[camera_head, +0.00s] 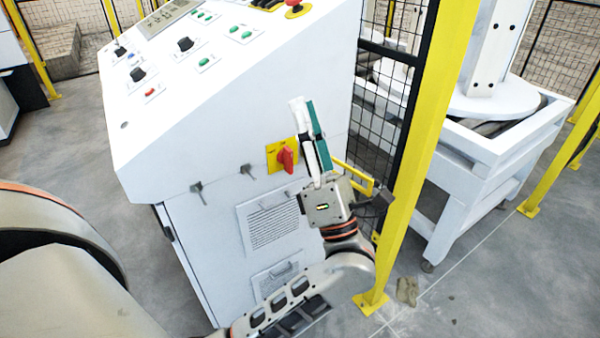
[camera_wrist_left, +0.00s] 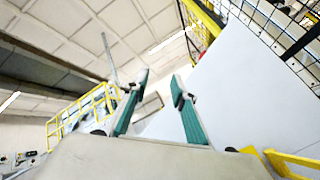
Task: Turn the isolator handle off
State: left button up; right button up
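The isolator handle (camera_head: 286,159) is a red knob on a yellow plate (camera_head: 273,163), on the front face of the white control cabinet (camera_head: 222,172). My left gripper (camera_head: 304,102) points upward just right of the handle in the head view, its green-padded fingers rising above it. The left wrist view shows its fingertips (camera_wrist_left: 161,82) apart with nothing between them. The fingers appear apart from the handle; the depth gap to the panel is hard to judge. The handle cannot be made out surely in the wrist view. My right gripper is not in view.
A yellow fence post (camera_head: 411,165) with black mesh stands close right of my left gripper. Two small dark latches (camera_head: 247,170) and a louvred vent (camera_head: 270,224) are on the cabinet face. A white machine frame (camera_head: 480,150) stands behind the fence.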

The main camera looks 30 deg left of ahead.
pick_arm(q)
jog(key=w+a+f+n+g+h+b, duration=0.1)
jog(key=w+a+f+n+g+b, duration=0.2)
jog(key=f+n+g, duration=0.4)
jog(key=n+h+b, duration=0.4)
jog(key=h, duration=0.2)
send_near(291, 160)
jog(key=x, duration=0.2)
jog(key=shift+n, duration=0.3)
jog(key=x, duration=0.7)
jog(key=shift+w+a, duration=0.2)
jog(key=shift+a, duration=0.15)
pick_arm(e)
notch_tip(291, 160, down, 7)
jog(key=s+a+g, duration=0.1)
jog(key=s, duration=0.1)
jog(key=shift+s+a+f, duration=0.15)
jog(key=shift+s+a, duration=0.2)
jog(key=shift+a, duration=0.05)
pick_arm(q)
grip_shut()
